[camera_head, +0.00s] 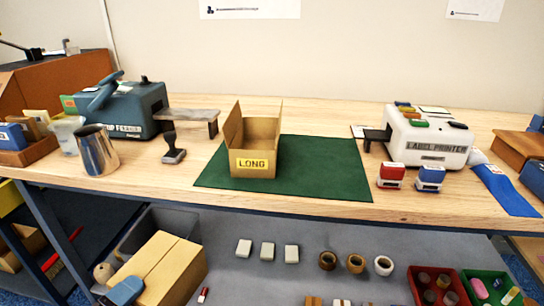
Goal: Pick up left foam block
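Three small white blocks lie in a row on the grey lower shelf and look like foam blocks: the left foam block (244,248), a middle one (267,251) and a right one (291,254). They stand apart from each other, with nothing on them. Neither of my grippers shows in the head view.
An open carton marked LONG (255,148) stands on the green mat (330,172). On the shelf, a closed carton (165,268) lies left, tape rolls (355,264) and a red bin (418,292) right.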

